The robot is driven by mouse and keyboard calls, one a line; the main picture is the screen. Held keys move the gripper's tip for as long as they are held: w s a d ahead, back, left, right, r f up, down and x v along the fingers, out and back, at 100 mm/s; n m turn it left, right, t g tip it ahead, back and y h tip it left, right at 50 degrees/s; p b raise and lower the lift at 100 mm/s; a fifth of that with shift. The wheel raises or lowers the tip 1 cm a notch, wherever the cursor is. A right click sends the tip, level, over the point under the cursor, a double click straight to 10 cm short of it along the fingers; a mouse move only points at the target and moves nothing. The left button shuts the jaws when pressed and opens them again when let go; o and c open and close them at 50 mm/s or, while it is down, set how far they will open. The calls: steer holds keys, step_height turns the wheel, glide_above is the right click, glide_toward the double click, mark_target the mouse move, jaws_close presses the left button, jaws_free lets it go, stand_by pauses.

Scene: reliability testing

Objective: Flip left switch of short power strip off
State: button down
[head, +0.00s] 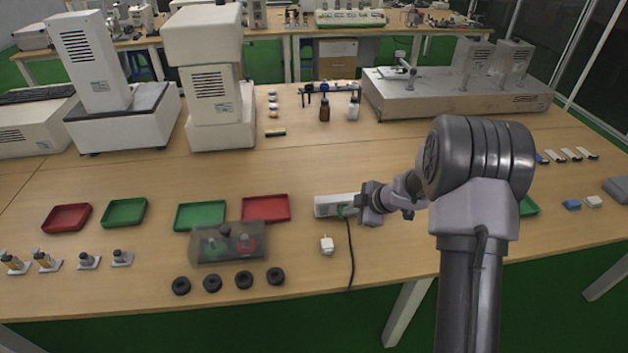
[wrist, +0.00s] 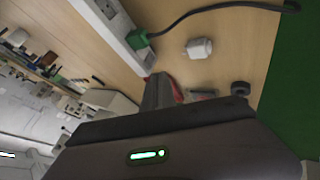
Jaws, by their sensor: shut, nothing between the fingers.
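The short white power strip (head: 330,205) lies on the wooden table in the head view, just left of my gripper (head: 362,207). In the wrist view the strip (wrist: 108,32) runs from the top edge down towards my gripper (wrist: 157,88). A green plug (wrist: 138,39) with a black cable sits at the strip's side. My gripper is shut and empty, with its tips close to the strip's near end; I cannot tell whether they touch it. The strip's switches are too small or hidden to make out, so their positions cannot be read.
A white plug-like block (head: 327,244) lies in front of the strip. The black cable (head: 350,262) runs to the table's front edge. A red tray (head: 266,208), green trays and a grey translucent box (head: 228,243) stand to the left.

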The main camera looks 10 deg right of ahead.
mark_target(324, 212)
steer(key=shift+s+a+f+n+g+y, duration=0.15)
steer(key=shift+s+f, duration=0.1)
steer(key=shift+f, duration=0.15)
steer(key=shift+s+a+f+n+g+y, duration=0.1)
steer(key=shift+s+f+n+g+y, duration=0.05)
steer(key=shift+s+f, duration=0.15)
steer(key=b+x, duration=0.5)
steer(key=x, duration=0.5)
steer(key=shift+d+f, duration=0.1)
steer(key=w, duration=0.3)
steer(key=shift+w+r+b, duration=0.25)
steer(key=shift+w+b, duration=0.05)
steer(key=shift+b, duration=0.05)
steer(key=shift+w+r, duration=0.1)
steer(key=shift+w, duration=0.25)
